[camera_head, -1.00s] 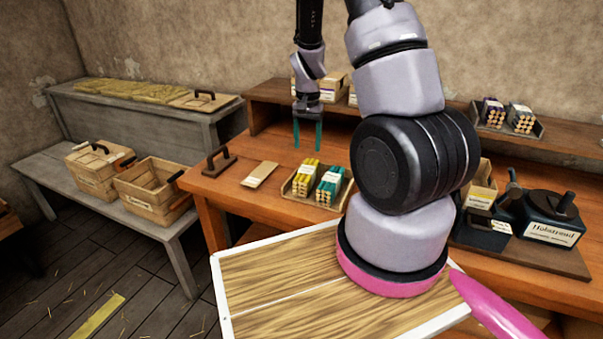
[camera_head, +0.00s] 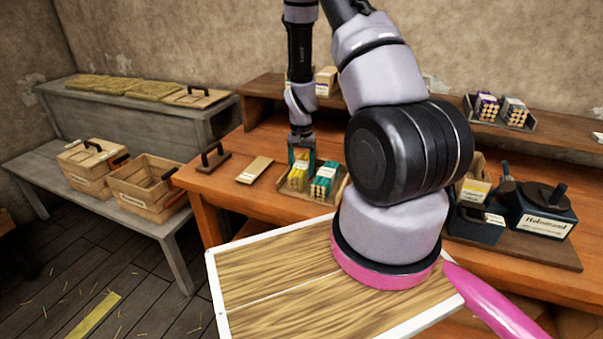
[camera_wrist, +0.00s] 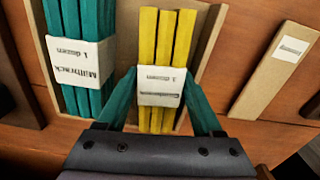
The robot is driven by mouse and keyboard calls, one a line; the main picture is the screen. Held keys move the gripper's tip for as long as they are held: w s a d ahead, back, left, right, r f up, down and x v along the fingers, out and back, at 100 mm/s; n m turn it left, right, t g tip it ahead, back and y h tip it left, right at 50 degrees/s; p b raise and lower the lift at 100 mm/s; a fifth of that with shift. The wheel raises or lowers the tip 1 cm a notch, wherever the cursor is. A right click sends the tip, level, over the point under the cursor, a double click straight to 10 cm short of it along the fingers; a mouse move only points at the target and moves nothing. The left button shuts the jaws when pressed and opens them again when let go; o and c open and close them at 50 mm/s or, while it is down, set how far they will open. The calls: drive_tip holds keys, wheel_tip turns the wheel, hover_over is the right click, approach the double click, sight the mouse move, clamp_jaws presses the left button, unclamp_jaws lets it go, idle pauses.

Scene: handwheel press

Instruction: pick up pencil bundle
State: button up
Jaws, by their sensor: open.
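My gripper (camera_head: 301,155) is open, low over the yellow bundle. In the wrist view its teal fingers (camera_wrist: 160,78) stand on either side of the yellow bundle's band. I cannot tell whether they touch it.
The tray (camera_head: 343,188) has low walls close around both bundles. A tan labelled packet (camera_head: 254,170) and a dark handled block (camera_head: 209,160) lie to the left. A shelf behind holds more bundles (camera_head: 500,108). A press (camera_head: 541,208) stands at right.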

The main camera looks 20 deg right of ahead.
clamp_jaws()
drive_tip(key=shift+r, duration=0.1)
